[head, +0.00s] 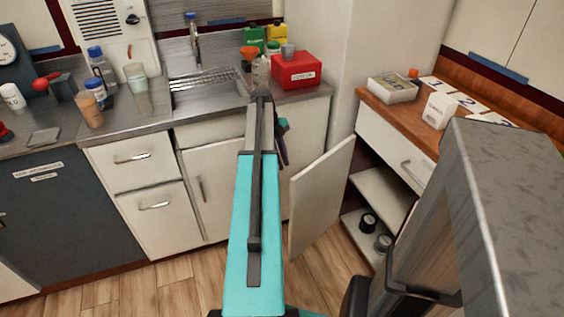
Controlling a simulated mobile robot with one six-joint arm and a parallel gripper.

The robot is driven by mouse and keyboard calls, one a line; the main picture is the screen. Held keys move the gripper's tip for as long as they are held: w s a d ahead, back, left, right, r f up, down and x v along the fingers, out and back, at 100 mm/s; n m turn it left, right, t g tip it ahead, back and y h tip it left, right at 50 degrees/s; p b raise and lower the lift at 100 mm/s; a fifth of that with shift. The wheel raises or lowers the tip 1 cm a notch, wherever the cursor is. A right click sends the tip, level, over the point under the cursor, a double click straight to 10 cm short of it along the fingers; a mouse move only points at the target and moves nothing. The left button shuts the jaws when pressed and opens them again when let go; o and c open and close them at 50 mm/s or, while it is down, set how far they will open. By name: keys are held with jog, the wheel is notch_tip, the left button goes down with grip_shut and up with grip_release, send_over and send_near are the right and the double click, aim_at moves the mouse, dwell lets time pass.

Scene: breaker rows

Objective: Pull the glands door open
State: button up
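A white cabinet door (320,197) stands swung out on the right, in front of an open cabinet with shelves (385,195). No readable label shows on it, so I cannot confirm that it is the glands door. Two small dark round items (368,222) sit on the low shelf. My teal arm reaches up the middle of the head view. Part of my gripper (282,148) shows just right of the arm, near the door's upper left side. The arm hides much of it. I cannot tell if its fingers are open, or whether they touch the door.
A closed white door with a vertical handle (202,189) and drawers (150,180) are left of my arm. A grey door with labels (50,210) is farther left. A red box (297,72) and bottles crowd the steel counter. Bare wood floor (160,287) lies in front.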

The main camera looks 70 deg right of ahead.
jog(key=c, duration=0.3)
jog(key=shift+w+a, duration=0.1)
jog(key=shift+w, duration=0.05)
grip_shut()
jog(key=w+a+f+n+p, duration=0.5)
jog(key=w+a+n, duration=0.2)
jog(key=w+a, duration=0.3)
jog(key=w+a+f+n+p, duration=0.4)
jog(key=w+a+n, duration=0.45)
jog(key=a, duration=0.35)
jog(key=w+a+f+n+p, duration=0.1)
jog(key=a+n+p, duration=0.15)
jog(key=a, duration=0.35)
jog(key=w+a+f+n+h+p, duration=0.1)
jog(key=a+n, duration=0.2)
jog(key=a, duration=0.3)
jog(key=w+a+f+n+p, duration=0.1)
jog(key=a+f+n+p, duration=0.15)
jog(key=a, duration=0.35)
jog(key=s+a+n+p, duration=0.5)
jog(key=a+n, duration=0.3)
jog(key=a, duration=0.4)
jog(key=s+a+r+n+g+h+p, duration=0.1)
jog(key=s+a+n+p, duration=0.3)
jog(key=s+a+n, duration=0.4)
jog(key=a+n, duration=0.1)
jog(key=a, duration=0.4)
jog(key=shift+a+p, duration=0.2)
jog(key=shift+p, duration=0.15)
jog(key=shift+n, duration=0.25)
